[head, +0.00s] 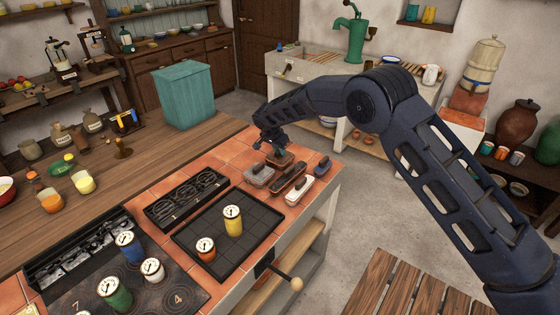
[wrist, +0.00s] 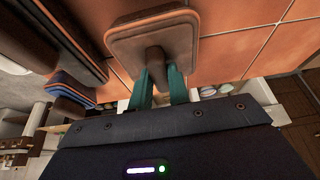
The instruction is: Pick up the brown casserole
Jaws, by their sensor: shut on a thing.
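A small brown casserole (head: 281,160) with a rounded rectangular top is at the far end of the tiled counter in the head view. It also shows in the wrist view (wrist: 135,40), with a stubby knob-like handle pointing toward my gripper. My gripper (head: 277,149) is right above it in the head view. In the wrist view the teal fingers of my gripper (wrist: 160,80) are shut on the handle, one on each side. I cannot tell whether the casserole is resting on the tiles or slightly raised.
Close beside it are a grey lidded dish (head: 257,176), a long dark-brown dish (head: 286,183), a white dish (head: 299,190) and a blue-topped dish (head: 323,166). A dark tray (head: 226,255) holds two canisters nearer. A teal box (head: 184,95) stands behind on the wooden counter.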

